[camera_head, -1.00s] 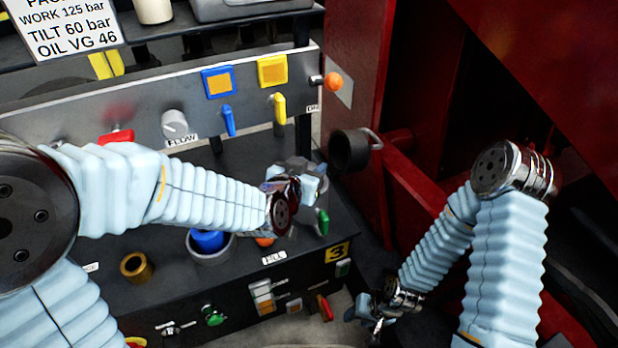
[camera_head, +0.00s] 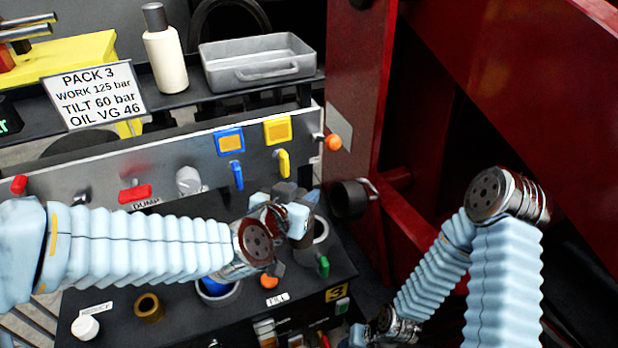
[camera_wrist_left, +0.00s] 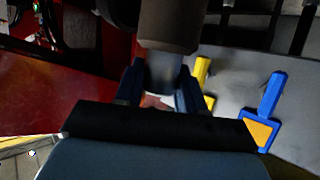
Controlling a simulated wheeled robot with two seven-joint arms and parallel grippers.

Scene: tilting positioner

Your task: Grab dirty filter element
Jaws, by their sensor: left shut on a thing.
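My left gripper (camera_head: 288,207) is shut on a grey-brown cylinder, which I take to be the dirty filter element (camera_wrist_left: 168,35). In the left wrist view the cylinder stands between the two dark fingers (camera_wrist_left: 160,85). In the head view the wrist and fingers hide most of it. An open grey cup-like housing (camera_head: 320,238) stands on the black bench just right of and below this gripper. Whether the element's lower end is clear of it is hidden. My right gripper (camera_head: 377,331) is low at the bottom edge, too small and cut off to judge its fingers.
A dark ring-like cup (camera_head: 348,199) juts out at right. A grey tray (camera_head: 258,66) and white bottle (camera_head: 164,52) stand on the shelf above.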

